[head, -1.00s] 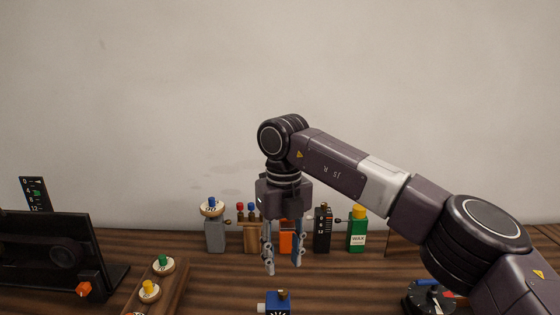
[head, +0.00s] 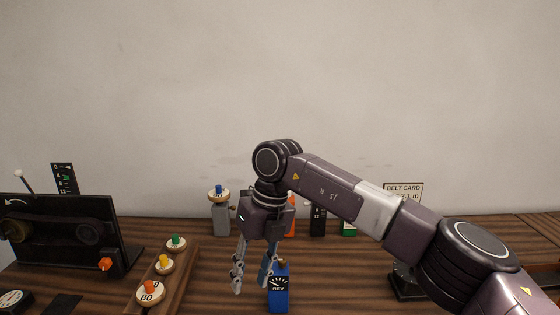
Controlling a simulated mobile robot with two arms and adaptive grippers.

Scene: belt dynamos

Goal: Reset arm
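My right gripper (head: 252,284) hangs from the dark arm that comes in from the right, fingers pointing down. Its two fingers are spread apart with nothing visible between them. A blue box marked REV (head: 279,295) stands on the wooden bench just right of the fingers. The right finger overlaps its left edge in the head view; I cannot tell if they touch. My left gripper is not in view.
A black panel with a belt (head: 90,222) stands at left. A wooden rack with green, yellow and orange-topped pulleys (head: 182,275) is beside it. A grey bottle-like block (head: 221,218) and others line the back. A belt card (head: 411,190) stands behind my arm.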

